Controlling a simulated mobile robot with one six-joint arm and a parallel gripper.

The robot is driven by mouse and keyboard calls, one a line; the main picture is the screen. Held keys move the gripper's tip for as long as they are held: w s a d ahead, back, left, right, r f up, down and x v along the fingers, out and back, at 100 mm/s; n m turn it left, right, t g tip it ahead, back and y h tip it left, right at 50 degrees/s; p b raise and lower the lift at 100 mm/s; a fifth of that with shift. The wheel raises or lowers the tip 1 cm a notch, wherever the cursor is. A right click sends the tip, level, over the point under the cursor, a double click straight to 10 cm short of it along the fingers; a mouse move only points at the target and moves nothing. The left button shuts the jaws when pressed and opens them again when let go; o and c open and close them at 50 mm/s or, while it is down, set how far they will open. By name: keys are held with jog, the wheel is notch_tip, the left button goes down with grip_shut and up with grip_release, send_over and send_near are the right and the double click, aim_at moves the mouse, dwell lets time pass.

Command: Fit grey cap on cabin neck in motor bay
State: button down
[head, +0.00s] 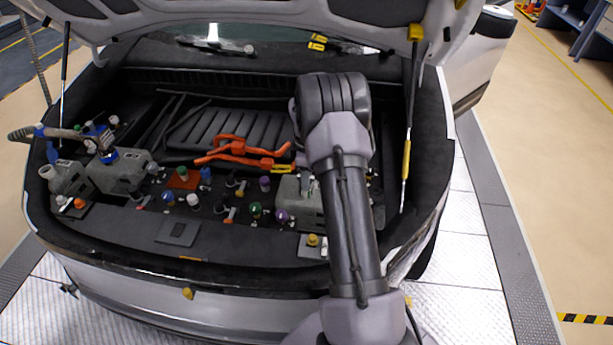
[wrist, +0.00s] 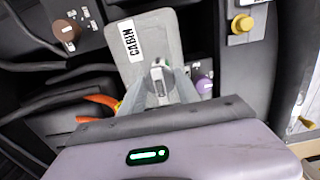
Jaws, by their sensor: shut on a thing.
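In the wrist view the grey cabin tank (wrist: 145,40) carries a white label reading CABIN. My gripper (wrist: 160,88) is over this tank, its fingers shut on a small light-grey piece, which looks like the grey cap (wrist: 158,78). The cabin neck is hidden behind the fingers and cap, so I cannot tell whether the cap touches or sits on it. In the head view the cabin tank (head: 291,200) shows at the right of the motor bay, partly behind my arm, and the cap cannot be made out there.
A yellow cap (wrist: 240,24) and a purple cap (wrist: 204,84) stand near the tank. A brown cap (wrist: 66,30) is at left. Orange cables (head: 240,150) cross the bay. A strut (head: 408,130) rises at right.

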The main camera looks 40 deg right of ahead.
jog(key=shift+f+b, duration=0.85)
jog(key=shift+f, duration=0.6)
jog(key=c, duration=0.8)
grip_release()
notch_tip(320, 180, up, 17)
jog(key=p, duration=0.4)
jog(key=shift+r, duration=0.2)
